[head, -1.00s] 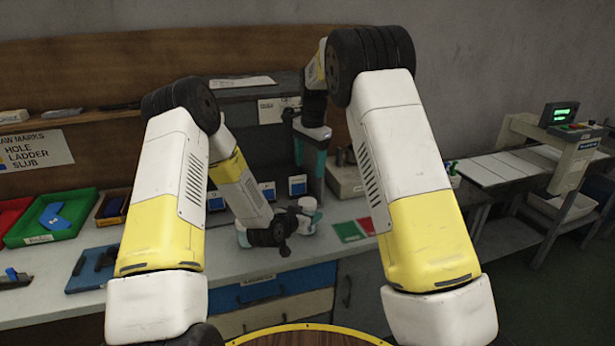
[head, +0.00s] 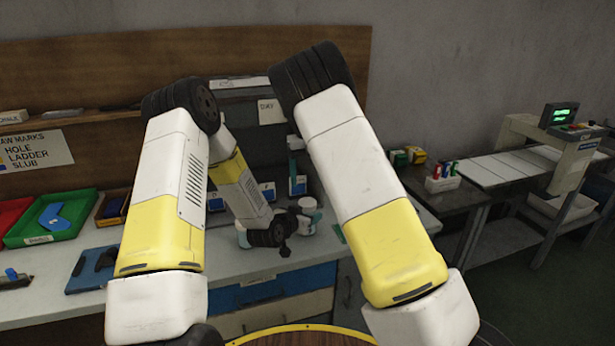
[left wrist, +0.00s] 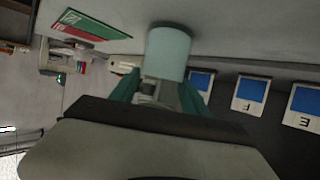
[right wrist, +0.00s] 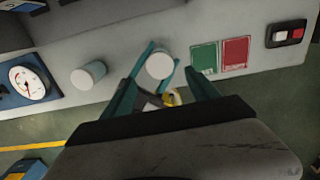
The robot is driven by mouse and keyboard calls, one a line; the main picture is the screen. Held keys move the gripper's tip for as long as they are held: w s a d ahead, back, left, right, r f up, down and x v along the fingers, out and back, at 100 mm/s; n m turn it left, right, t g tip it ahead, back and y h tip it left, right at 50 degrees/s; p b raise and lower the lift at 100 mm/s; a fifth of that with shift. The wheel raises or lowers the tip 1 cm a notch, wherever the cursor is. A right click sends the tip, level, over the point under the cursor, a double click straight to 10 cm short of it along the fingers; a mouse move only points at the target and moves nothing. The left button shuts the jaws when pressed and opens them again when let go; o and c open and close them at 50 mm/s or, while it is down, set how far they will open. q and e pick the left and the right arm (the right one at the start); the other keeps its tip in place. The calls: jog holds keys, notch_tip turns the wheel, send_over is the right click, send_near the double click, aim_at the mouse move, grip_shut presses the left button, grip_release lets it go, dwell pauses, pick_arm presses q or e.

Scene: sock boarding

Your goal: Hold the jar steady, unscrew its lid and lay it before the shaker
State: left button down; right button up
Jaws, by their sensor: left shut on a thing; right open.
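The jar, a pale cylinder (left wrist: 168,52), stands upright between the teal fingers of my left gripper (left wrist: 155,92), which is shut on it. In the head view, its white top (head: 307,203) shows beside my left gripper (head: 300,218). The right wrist view looks down on the round white lid (right wrist: 160,65). My right gripper (right wrist: 160,77) is open, its fingers apart on either side of the lid in that view; contact cannot be told. In the head view my right arm mostly hides it. A second pale cylinder (right wrist: 88,75), possibly the shaker, stands left of the jar.
A green and red card (right wrist: 220,57) lies right of the jar, with a switch box (right wrist: 286,33) farther right. A dial gauge (right wrist: 30,83) stands at the left. Blue-and-white cards (left wrist: 251,93) line the back.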

aim_at(308, 202)
notch_tip(308, 202, down, 8)
jog(key=shift+f, duration=0.1)
dwell(0.4)
